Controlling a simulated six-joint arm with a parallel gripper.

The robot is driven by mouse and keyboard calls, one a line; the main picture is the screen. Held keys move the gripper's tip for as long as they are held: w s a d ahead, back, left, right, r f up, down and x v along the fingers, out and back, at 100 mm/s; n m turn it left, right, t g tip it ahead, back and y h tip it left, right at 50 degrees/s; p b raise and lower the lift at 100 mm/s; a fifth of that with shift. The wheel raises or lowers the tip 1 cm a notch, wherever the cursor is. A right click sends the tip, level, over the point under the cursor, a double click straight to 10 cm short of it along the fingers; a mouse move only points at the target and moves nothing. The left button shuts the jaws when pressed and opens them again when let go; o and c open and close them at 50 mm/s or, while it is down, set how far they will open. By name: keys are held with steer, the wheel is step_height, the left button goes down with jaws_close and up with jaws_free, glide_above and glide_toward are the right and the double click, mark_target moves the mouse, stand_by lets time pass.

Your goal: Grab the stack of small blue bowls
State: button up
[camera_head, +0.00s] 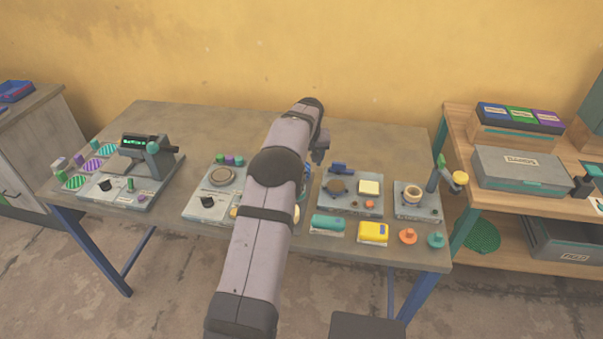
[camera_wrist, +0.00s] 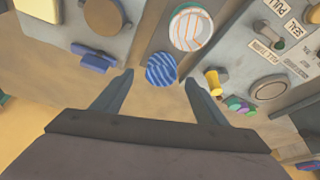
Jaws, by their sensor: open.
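The blue striped round piece (camera_wrist: 161,69), which looks like the small blue bowls seen from above, lies on the table in the wrist view. I cannot tell how many are stacked. It sits between and just beyond the two fingertips of my gripper (camera_wrist: 160,77), which is open and empty. A larger white bowl with orange stripes (camera_wrist: 191,29) is beside it. In the head view my arm covers most of this spot; only a sliver of blue (camera_head: 307,171) shows at its right edge. My gripper's fingers are hard to make out there.
A grey panel with labels and a round plate (camera_wrist: 268,90) flanks the blue piece on one side. A grey board with a blue part (camera_wrist: 92,57) flanks the other. A yellow knob (camera_wrist: 213,82) and coloured pegs (camera_wrist: 240,104) stand close to the right finger.

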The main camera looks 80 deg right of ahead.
steer(key=shift+p+x, duration=1.55)
steer(key=shift+x, duration=2.15)
steer(key=shift+w+a, duration=0.1)
steer(key=c, duration=1.2)
steer(key=shift+r, duration=0.1)
